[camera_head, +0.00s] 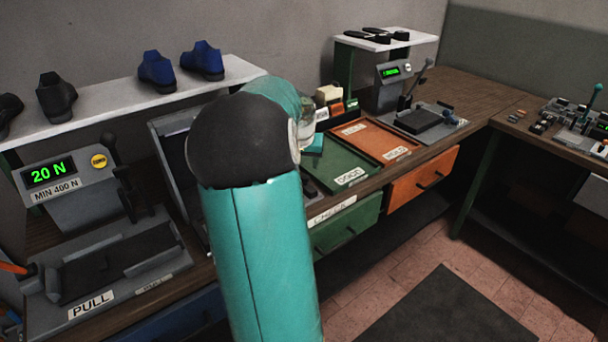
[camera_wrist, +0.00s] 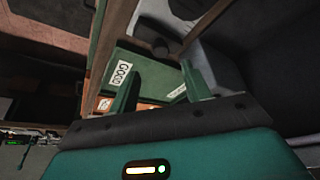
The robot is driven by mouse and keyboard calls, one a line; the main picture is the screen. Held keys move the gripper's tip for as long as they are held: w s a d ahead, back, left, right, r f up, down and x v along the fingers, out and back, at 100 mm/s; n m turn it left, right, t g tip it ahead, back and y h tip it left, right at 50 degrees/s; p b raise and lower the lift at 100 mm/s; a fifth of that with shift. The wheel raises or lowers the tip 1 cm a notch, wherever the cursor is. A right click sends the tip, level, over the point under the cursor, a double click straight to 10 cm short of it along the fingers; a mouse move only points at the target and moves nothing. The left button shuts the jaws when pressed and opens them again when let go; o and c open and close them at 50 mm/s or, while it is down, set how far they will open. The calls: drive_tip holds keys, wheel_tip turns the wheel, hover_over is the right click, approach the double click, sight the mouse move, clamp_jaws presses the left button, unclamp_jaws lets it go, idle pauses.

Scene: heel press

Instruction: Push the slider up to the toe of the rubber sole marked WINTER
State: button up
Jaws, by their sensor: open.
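I cannot make out a sole with the word WINTER or pick out the slider in either view. Dark flat pieces (camera_head: 385,36), perhaps soles, lie on the white shelf at the back; no word on them is readable. My gripper (camera_wrist: 158,84) is open in the wrist view, its two green fingers apart with nothing held between them. Beyond the fingers lies the green tray labelled GOOD (camera_wrist: 140,64). In the head view my arm hides most of the gripper and the bench behind it.
A press marked PULL (camera_head: 118,262) reads 20 N at left. Shoes (camera_head: 157,72) stand on a shelf above. The green GOOD tray (camera_head: 334,172) and an orange tray (camera_head: 372,138) lie mid-bench. Another press (camera_head: 395,88) stands behind. A side bench (camera_head: 550,120) holds small parts.

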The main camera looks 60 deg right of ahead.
drive_tip(key=x, duration=0.7)
drive_tip(key=shift+w+d+f, duration=0.1)
drive_tip(key=shift+f, duration=0.15)
